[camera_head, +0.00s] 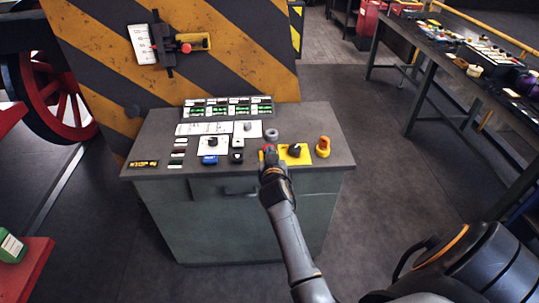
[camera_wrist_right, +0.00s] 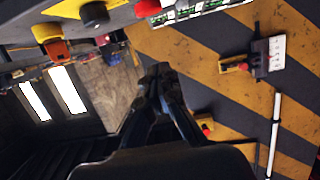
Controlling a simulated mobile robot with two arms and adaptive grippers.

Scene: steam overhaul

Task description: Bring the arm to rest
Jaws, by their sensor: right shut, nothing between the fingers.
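My right arm reaches in from the lower right in the head view. Its gripper (camera_head: 270,165) is at the front edge of the grey control console (camera_head: 335,150), just in front of a red button (camera_head: 268,148) that it partly hides. Whether it touches the console cannot be told from the head view. In the right wrist view the gripper's fingers (camera_wrist_right: 160,75) are together and empty, with the console's controls along the top of the picture. My left gripper is not in view.
A black knob on a yellow plate (camera_head: 294,152) and an orange knob (camera_head: 323,146) stand right of the gripper. A striped panel (camera_head: 230,60) with a lever rises behind the console. A workbench (camera_head: 420,45) stands at right, with clear floor (camera_head: 385,165) between.

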